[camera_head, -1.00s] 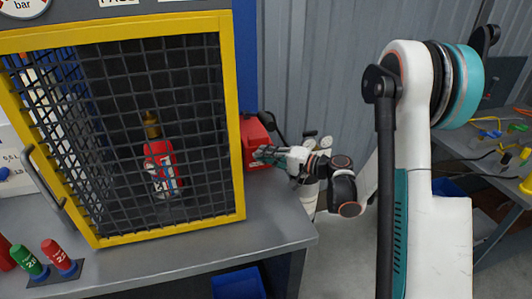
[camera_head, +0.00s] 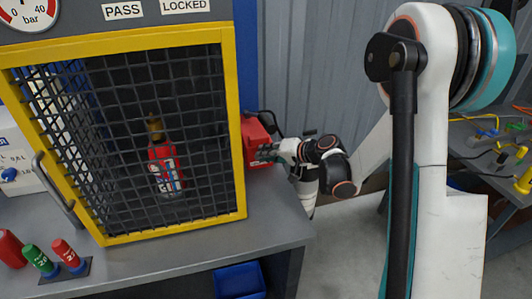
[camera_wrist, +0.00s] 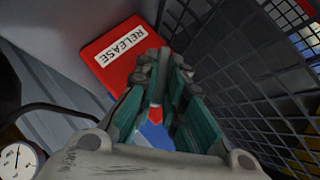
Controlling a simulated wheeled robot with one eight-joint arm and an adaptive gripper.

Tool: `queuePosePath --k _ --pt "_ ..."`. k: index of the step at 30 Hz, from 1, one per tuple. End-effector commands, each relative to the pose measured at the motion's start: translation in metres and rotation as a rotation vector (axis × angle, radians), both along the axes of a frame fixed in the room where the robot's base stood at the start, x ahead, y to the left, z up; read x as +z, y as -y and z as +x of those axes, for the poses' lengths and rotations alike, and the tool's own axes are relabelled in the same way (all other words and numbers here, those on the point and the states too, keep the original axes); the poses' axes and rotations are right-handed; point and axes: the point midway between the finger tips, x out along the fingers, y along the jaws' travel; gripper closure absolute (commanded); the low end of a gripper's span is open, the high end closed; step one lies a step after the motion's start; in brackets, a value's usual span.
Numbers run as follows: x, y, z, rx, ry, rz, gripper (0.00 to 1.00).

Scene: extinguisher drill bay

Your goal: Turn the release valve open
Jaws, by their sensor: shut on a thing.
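The red release box (camera_head: 255,140) is mounted on the right side of the yellow-framed cage. In the wrist view its red plate (camera_wrist: 98,58) carries a white RELEASE label. My gripper (camera_head: 264,153) reaches it from the right. In the wrist view, my gripper's teal-padded fingers (camera_wrist: 165,62) are close together at the plate's lower right edge, shut on the release valve. The valve's handle is mostly hidden by the fingers, so its turn angle cannot be told. A small red part (camera_wrist: 155,114) shows between the fingers.
The mesh cage (camera_head: 238,120) stands close beside my gripper and holds a red extinguisher (camera_head: 164,165). A LOCKED sign (camera_head: 185,6) and a pressure gauge (camera_head: 28,12) are above. Red and green cylinders (camera_head: 40,260) stand at the left front. A blue bin (camera_head: 240,280) is below the bench.

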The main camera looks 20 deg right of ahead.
Motion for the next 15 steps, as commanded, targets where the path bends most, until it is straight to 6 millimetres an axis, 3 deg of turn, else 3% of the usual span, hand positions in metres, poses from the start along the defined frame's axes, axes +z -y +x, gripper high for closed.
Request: queuePosePath --k 9,10,12,15 --pt "-0.0006 0.0003 -0.0003 0.000 -0.001 -0.002 1.00" --pt "-0.0007 0.0003 -0.0002 0.000 -0.001 -0.002 0.86" --pt "-0.0006 0.0002 -0.0002 0.000 -0.001 -0.001 0.70" --pt "-0.0005 0.0002 -0.0001 0.000 -0.001 -0.001 0.70"
